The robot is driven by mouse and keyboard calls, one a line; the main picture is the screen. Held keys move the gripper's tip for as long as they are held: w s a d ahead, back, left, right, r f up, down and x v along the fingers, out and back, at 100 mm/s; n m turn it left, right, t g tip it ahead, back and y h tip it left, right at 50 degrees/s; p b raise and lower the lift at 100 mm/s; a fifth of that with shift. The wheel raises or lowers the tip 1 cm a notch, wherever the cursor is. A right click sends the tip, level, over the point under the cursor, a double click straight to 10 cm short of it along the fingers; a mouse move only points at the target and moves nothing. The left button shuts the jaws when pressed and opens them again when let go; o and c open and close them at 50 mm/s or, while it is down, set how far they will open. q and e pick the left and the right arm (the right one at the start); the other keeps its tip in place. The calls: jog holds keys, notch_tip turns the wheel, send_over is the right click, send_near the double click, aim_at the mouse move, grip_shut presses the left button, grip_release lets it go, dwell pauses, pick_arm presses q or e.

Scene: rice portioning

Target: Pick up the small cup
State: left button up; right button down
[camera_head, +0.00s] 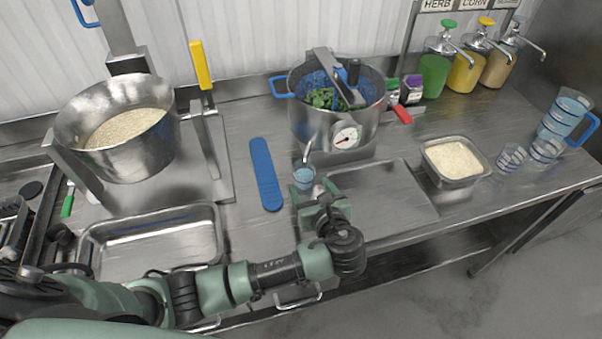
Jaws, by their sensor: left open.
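A small light-blue cup (304,175) stands on the steel counter just in front of the pot with the dial. A thin metal piece shows at its rim. My left gripper (311,188) is at the near side of the cup, its jaws open and close to it. I cannot tell whether the fingers touch the cup. My left arm reaches in from the left, and the wrist hides part of the counter. My right gripper is not in view.
A blue flat strip (265,174) lies left of the cup. A steel pot with greens (319,125) stands behind it. An empty tray (408,205) lies to the right, with a rice pan (453,177) and clear measuring cups (511,157) beyond. A rice bowl (161,151) stands left.

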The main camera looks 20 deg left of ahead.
aim_at(307, 181)
pick_arm(q)
jog(key=shift+r+p+x, duration=0.2)
jog(key=shift+p+x, duration=0.25)
jog(key=shift+x, duration=0.75)
jog(key=x, duration=0.4)
jog(key=shift+w+f+p, duration=0.15)
jog(key=shift+p, duration=0.2)
jog(key=c, duration=1.3)
grip_shut()
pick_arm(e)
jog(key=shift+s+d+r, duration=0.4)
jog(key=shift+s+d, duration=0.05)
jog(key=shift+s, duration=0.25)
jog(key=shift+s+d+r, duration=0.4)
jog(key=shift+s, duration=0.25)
